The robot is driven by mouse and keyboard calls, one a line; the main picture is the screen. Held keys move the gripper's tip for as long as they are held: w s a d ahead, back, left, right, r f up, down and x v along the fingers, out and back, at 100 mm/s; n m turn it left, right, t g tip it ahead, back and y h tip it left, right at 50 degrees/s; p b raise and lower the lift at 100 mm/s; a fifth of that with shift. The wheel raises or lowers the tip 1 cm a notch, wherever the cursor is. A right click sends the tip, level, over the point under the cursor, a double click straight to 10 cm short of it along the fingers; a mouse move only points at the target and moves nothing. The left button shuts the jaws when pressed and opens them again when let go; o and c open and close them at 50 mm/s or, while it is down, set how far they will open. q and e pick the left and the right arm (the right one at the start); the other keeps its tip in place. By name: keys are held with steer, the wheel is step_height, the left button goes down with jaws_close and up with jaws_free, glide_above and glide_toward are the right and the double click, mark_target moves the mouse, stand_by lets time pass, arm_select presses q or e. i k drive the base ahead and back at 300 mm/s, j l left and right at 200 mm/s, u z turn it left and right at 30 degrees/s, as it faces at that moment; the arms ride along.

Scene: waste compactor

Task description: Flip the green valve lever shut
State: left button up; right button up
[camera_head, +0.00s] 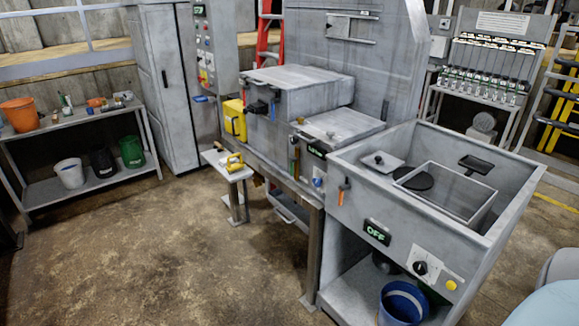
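A narrow green handle (292,168) hangs upright on the front of the grey compactor (300,88), just left of a small lit green display. It looks like the valve lever, but it is too small to make out its pivot or exact position. An orange-brown upright piece sits close beside it. A blue lever (273,110) and an orange lever (342,191) are on the same row of machine fronts. Neither of my grippers is in view, and nothing is seen touching the levers.
A shelf table (90,118) is at left. The floor at front left is clear.

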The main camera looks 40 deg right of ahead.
mark_target(291, 160)
steer(key=i+z, duration=0.1)
steer(key=i, duration=2.1)
steer(key=i+j+z, duration=0.1)
steer(key=i+z, duration=0.2)
steer(key=i+j+z, duration=0.2)
steer(key=i+z, duration=0.15)
steer(key=i, duration=0.2)
steer(key=i+j+z, duration=0.5)
steer(key=z, duration=0.2)
steer(key=i+j+z, duration=0.2)
steer(key=z, duration=0.2)
steer(key=i+j+z, duration=0.15)
steer(key=j+z, duration=0.25)
steer(key=i+j+z, duration=0.1)
steer(key=j+z, duration=0.75)
steer(key=j, duration=0.15)
steer(key=i, duration=0.05)
